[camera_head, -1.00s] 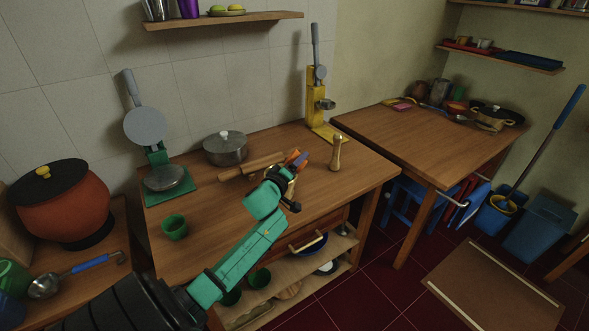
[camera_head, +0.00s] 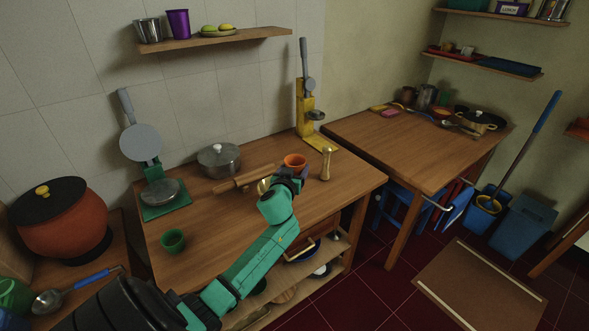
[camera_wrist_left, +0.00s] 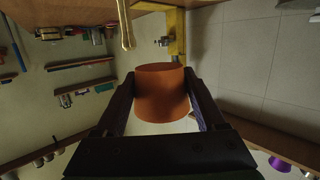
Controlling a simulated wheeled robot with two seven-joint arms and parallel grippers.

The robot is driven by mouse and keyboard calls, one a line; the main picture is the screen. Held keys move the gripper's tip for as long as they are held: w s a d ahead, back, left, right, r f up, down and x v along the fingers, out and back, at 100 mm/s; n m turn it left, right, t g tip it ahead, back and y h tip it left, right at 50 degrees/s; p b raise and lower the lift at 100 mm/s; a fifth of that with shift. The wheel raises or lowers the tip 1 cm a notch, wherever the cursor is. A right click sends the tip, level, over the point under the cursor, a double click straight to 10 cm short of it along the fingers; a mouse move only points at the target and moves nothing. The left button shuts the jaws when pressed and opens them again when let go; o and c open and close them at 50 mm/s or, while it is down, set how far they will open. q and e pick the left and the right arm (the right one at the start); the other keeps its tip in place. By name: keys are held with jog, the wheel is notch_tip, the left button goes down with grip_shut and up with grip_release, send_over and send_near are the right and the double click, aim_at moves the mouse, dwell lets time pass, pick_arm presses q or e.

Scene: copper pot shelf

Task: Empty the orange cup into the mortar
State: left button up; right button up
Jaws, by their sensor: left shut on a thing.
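My left gripper (camera_head: 291,171) is shut on the orange cup (camera_head: 295,161) and holds it above the wooden table. In the head view the cup looks about upright, with its rim up; its contents cannot be made out. In the left wrist view the cup (camera_wrist_left: 161,92) sits between the two fingers. A brassy bowl, which seems to be the mortar (camera_head: 263,187), stands just left of the gripper and is partly hidden by it. My right gripper is in neither view.
A brassy pestle-like piece (camera_head: 325,164) stands upright right of the cup. A rolling pin (camera_head: 240,180) lies left of the mortar, near a lidded pot (camera_head: 219,160). A yellow press (camera_head: 306,112) stands behind. A green cup (camera_head: 172,240) stands at the front left.

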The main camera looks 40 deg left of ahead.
pick_arm(q)
notch_tip(320, 180, up, 6)
jog(key=p, duration=0.5)
jog(key=shift+r, duration=0.15)
jog(key=shift+d+f, duration=0.1)
jog(key=shift+f, duration=0.1)
